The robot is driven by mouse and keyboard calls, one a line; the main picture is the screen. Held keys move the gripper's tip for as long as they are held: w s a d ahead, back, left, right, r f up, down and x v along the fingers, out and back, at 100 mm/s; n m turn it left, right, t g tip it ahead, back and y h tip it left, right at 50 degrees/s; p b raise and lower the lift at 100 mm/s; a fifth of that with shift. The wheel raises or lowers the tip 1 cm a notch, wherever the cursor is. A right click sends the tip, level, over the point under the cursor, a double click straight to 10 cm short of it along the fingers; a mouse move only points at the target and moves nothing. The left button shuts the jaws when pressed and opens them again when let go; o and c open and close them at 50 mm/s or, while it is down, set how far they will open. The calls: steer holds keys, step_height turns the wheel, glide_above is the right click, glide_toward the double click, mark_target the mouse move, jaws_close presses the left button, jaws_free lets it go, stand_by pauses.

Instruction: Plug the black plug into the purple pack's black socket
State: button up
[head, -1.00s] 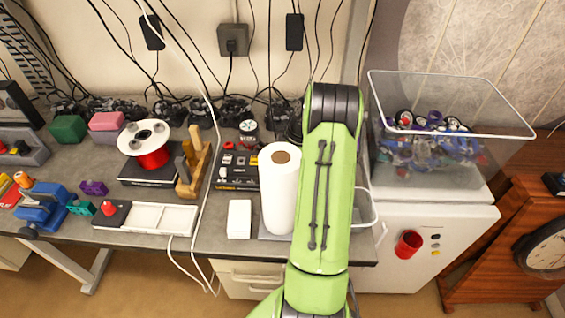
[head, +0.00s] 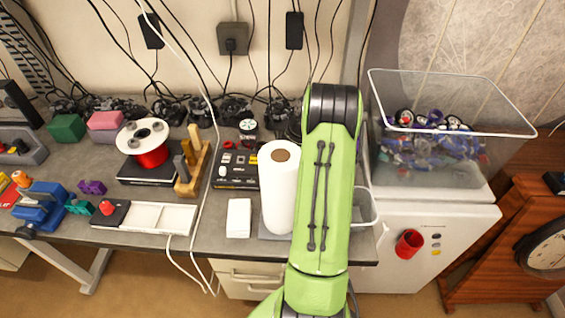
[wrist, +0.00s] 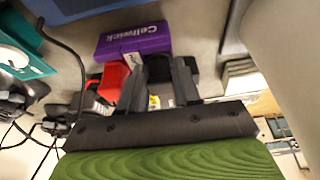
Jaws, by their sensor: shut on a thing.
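The purple pack (wrist: 133,40), lettered Cellwick, lies on the grey surface in the wrist view. My gripper (wrist: 160,76) is right beside the pack's near edge, its two dark fingers closed on a dark piece (wrist: 158,68) that looks like the black plug, mostly hidden between them. A red connector (wrist: 112,82) sits just left of the fingers. The black socket cannot be told apart from the dark fingers and plug, so I cannot tell whether plug and socket touch. In the head view my green arm hides the gripper and the pack.
A paper roll (head: 279,190) stands left of my arm, with a white box (head: 239,218) beside it. A clear bin (head: 440,104) of parts stands on a white cabinet at right. A white cable (head: 205,150) crosses the bench. Dark cables (wrist: 62,60) run at left in the wrist view.

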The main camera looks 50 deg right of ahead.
steer(key=shift+f, duration=0.1)
steer(key=o, duration=1.1)
steer(key=shift+c, duration=0.2)
steer(key=p+v, duration=0.3)
steer(key=v, duration=1.2)
steer(key=shift+r, duration=0.4)
